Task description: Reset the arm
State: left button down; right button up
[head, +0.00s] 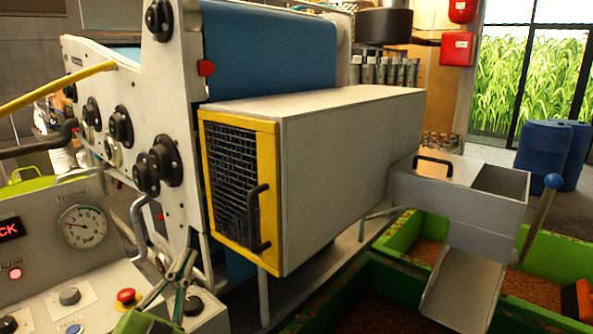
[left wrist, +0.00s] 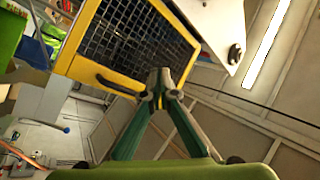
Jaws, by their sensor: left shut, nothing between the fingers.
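My left gripper (head: 186,262) is low in the head view, just left of the yellow-framed mesh door (head: 240,185) and in front of the control panel (head: 85,265). Its fingers are shut with nothing between them. In the left wrist view the green fingers meet at their tips (left wrist: 160,84), in front of the lower edge of the yellow frame (left wrist: 115,75). I cannot tell from the pictures how far the tips are from the frame. My right gripper is not in view.
The press housing (head: 350,150) fills the middle. A grey chute (head: 465,215) and green bins (head: 400,240) with brown contents stand at the right. The panel has a gauge (head: 83,226) and a red button (head: 126,297). Blue barrels (head: 545,153) stand far right.

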pick_arm(q)
jog(key=s+a+f+n+g+y, duration=0.2)
jog(key=s+f+n+g, duration=0.1)
jog(key=f, duration=0.5)
jog(key=s+a+f+n+g+y, duration=0.3)
jog(key=f, duration=0.5)
jog(key=s+a+f+n+g+y, duration=0.2)
jog(key=s+f+n+g, duration=0.15)
jog(key=f, duration=0.45)
jog(key=s+d+f+g+h, duration=0.2)
jog(key=s+d+f+g, duration=0.15)
jog(key=s+f, duration=0.4)
jog(key=s+d+f+g+h, duration=0.1)
jog(key=s+d+f+g, duration=0.3)
jog(key=s, duration=0.7)
notch_tip(320, 180, down, 28)
jog(key=s+a+m+g, duration=0.1)
jog(key=s+g, duration=0.1)
jog(key=g, duration=0.1)
jog(key=s+a+f, duration=0.3)
jog(key=s+f, duration=1.2)
jog(key=s, duration=0.1)
jog(key=shift+s+f+g, duration=0.35)
jog(key=shift+g, duration=0.05)
